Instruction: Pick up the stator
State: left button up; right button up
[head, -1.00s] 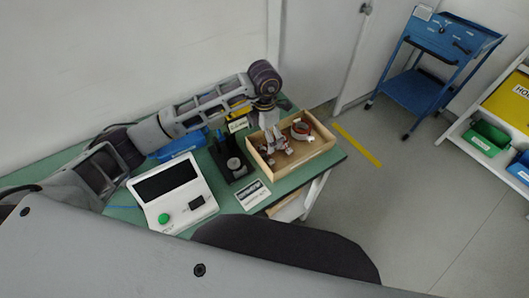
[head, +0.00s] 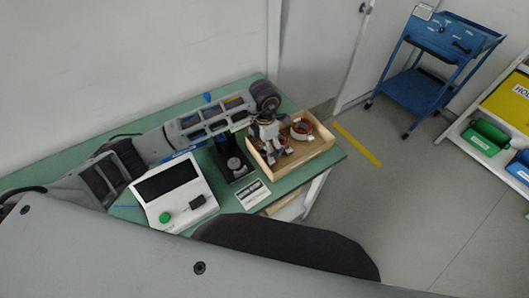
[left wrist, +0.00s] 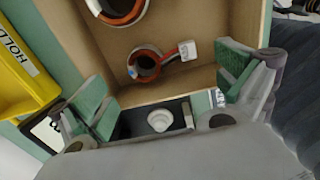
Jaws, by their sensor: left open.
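A shallow wooden box (head: 322,146) on the green table holds a ring-shaped copper-coloured stator (head: 303,138). In the left wrist view, two such rings lie in the box: a larger one (left wrist: 124,19) cut off at the top edge, and a smaller one (left wrist: 149,77) with a white-tipped arm (left wrist: 188,50) at its right. My left gripper (head: 274,148) is over the left part of the box. In the left wrist view its green-padded fingers (left wrist: 162,82) are wide apart and empty, to either side of the smaller ring. My right gripper is not in view.
Left of the box stand a black fixture (head: 232,160) and a white device with a green button (head: 165,217). A white label card (head: 252,194) lies in front. A yellow bin (left wrist: 20,70) shows in the left wrist view. A blue cart (head: 440,60) stands away on the floor.

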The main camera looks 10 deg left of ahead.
aim_at(265, 153)
pick_arm(q)
jog(key=shift+s+d+f+p, duration=0.15)
jog(key=shift+f+p, duration=0.3)
jog(key=shift+f, duration=1.8)
jog(key=shift+c, duration=0.4)
jog(key=c, duration=1)
